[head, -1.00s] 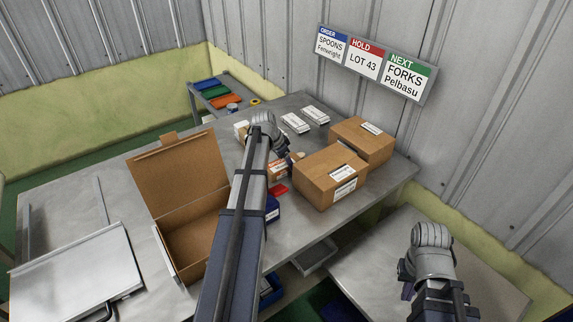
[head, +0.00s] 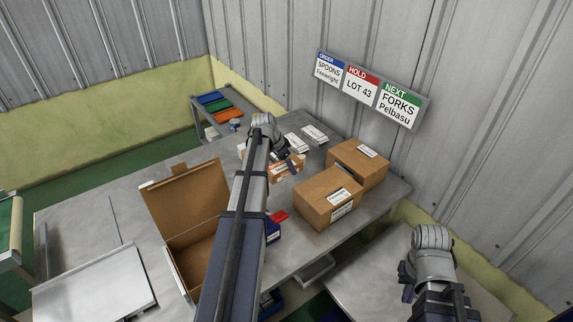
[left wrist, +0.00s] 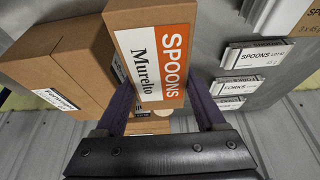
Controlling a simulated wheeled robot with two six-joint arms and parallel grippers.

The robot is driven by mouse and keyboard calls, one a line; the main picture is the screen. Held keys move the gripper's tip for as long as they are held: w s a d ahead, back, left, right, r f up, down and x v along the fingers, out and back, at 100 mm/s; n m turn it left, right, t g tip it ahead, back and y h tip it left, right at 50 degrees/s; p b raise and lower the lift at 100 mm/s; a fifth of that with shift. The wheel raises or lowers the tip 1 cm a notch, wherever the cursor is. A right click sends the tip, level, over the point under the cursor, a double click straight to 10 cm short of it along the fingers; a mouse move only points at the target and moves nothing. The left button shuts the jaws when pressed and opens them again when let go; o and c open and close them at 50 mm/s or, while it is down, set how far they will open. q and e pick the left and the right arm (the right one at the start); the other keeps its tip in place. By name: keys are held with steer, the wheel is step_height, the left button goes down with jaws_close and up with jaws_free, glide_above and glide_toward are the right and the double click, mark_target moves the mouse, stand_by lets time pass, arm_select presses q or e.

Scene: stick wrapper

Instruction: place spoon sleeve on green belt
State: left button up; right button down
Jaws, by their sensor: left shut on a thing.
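The spoon sleeve, a small brown carton with an orange and white "SPOONS Murelto" label, fills the upper middle of the left wrist view (left wrist: 150,55). My left gripper (left wrist: 162,108) is shut on it, one dark finger on each side. In the head view my left gripper (head: 284,157) is over the far part of the table, and the sleeve (head: 286,170) shows partly behind the arm. A green surface in a pale frame, perhaps the green belt (head: 7,225), shows at the left edge. My right gripper (head: 408,278) is above the right-hand table; its fingers are unclear.
Two closed brown boxes (head: 328,197) (head: 357,163) stand right of the sleeve. White labelled packs (head: 314,134) lie behind. An open brown carton (head: 188,205) is left of my arm. A wall sign (head: 365,88) reads spoons, lot 43, forks.

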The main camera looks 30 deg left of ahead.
step_height(320, 180, up, 15)
steer(key=p, duration=1.5)
